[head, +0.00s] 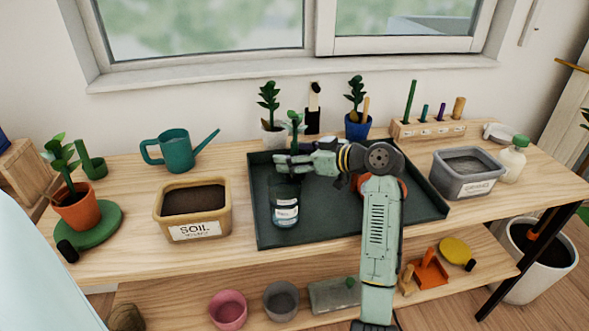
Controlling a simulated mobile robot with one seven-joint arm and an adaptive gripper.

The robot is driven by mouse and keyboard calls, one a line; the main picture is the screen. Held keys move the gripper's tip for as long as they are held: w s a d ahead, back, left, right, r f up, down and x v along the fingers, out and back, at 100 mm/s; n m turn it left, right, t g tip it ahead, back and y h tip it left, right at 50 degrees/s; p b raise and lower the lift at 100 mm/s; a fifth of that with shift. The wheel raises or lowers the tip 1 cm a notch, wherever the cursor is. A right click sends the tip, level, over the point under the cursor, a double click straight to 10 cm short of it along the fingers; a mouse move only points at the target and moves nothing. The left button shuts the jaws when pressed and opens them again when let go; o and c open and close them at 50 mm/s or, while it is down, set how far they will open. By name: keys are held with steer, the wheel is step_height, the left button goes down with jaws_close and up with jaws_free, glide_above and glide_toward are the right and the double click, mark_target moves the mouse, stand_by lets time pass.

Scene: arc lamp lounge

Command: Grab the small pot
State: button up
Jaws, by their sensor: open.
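My gripper (281,164) reaches leftward over the dark tray (415,203), open, its fingers just above and behind a dark glass jar (285,208) with a white label. A small white pot (273,136) with a green plant stands behind the tray. A small blue pot (357,127) with a plant stands to its right. Another green sprig (295,124) rises right behind my gripper; its base is hidden. On the lower shelf stand a pink pot (228,309) and a grey pot (281,301). Which pot is meant I cannot tell.
A soil bin (194,228), teal watering can (176,151) and potted plant in orange (76,208) stand left. A grey bin (467,175), spray bottle (512,160) and wooden tool rack (428,129) stand right.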

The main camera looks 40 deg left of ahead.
steer(key=shift+c, duration=0.3)
steer(key=c, duration=1.6)
